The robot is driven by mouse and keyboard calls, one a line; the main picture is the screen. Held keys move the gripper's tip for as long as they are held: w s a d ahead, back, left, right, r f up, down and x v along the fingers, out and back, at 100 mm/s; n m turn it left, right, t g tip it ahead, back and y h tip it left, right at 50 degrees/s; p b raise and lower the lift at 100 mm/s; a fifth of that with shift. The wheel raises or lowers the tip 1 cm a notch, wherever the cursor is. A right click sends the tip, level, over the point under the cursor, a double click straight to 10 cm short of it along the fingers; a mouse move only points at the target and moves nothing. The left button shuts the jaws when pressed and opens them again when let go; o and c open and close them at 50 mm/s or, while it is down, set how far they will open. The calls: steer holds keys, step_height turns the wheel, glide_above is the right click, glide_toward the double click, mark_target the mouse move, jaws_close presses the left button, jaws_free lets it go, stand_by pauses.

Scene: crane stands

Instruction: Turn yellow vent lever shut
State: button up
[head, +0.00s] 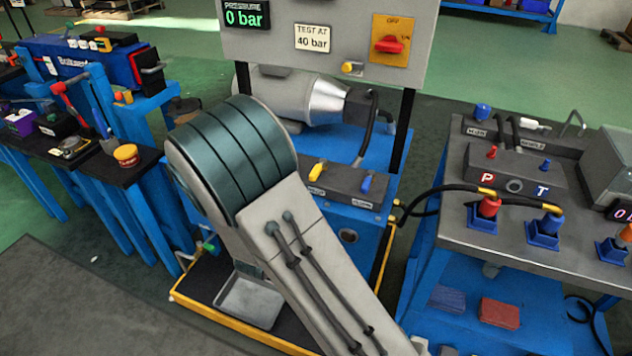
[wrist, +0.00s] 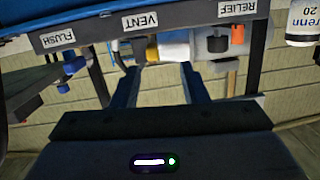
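In the wrist view, a small yellow piece (wrist: 152,48), likely the vent lever, shows beneath the upside-down VENT label (wrist: 140,21). A pale fitting is beside it, and how far the lever is turned is hard to tell. My gripper (wrist: 160,74) has its two fingers apart with nothing between them. The yellow piece appears beyond the fingertips, in line with the gap, and I see no contact. In the head view my arm crosses the middle and leaves at the bottom; the gripper is out of sight there.
In the wrist view, a blue handle (wrist: 73,64) is near the FLUSH label, and black (wrist: 217,43) and orange (wrist: 237,33) parts are near RELIEF. The head view shows another yellow lever (head: 317,170), a blue lever (head: 367,183), and a hose bench (head: 480,247) at right.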

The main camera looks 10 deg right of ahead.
mark_target(317, 170)
steer(key=w+d, duration=0.2)
steer(key=w, duration=0.1)
steer(key=w+d+h+b, duration=0.1)
steer(key=w+d, duration=0.2)
steer(key=w, duration=0.1)
steer(key=w+d+t+h+b, duration=0.1)
steer(key=w+d, duration=0.1)
steer(key=w, duration=0.1)
steer(key=shift+w+d+f, duration=0.25)
steer(key=shift+d+f, duration=0.15)
jaws_close()
